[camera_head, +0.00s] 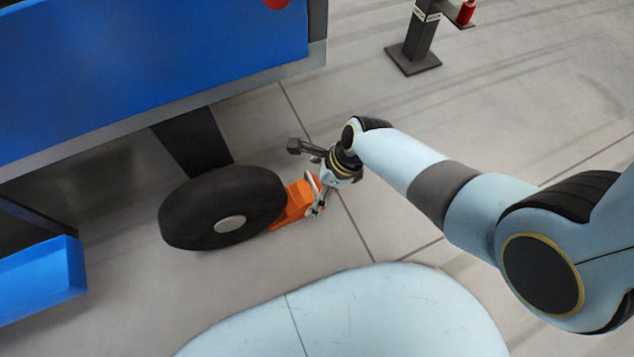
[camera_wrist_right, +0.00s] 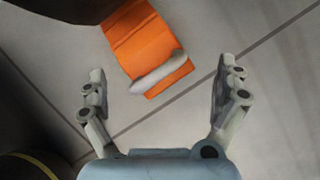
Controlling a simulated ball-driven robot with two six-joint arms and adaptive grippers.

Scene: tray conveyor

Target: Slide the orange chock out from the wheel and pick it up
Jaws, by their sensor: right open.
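The orange chock (camera_head: 293,205) lies on the floor against the right side of the black wheel (camera_head: 222,207). A pale grey loop or handle (camera_head: 316,186) shows at its right end. In the right wrist view the orange chock (camera_wrist_right: 146,45) is in the upper middle, with the pale handle (camera_wrist_right: 158,72) across its near end. My right gripper (camera_head: 318,207) is at the chock's outer end. In the wrist view the right gripper (camera_wrist_right: 158,84) is open, its fingers apart on either side of the handle, touching neither. My left gripper is not in view.
A blue cart body (camera_head: 150,60) stands above and behind the wheel, with a dark leg (camera_head: 193,143) near it. A grey post on a square base (camera_head: 413,58) stands at the top right. The grey floor right of the chock is clear apart from my arm.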

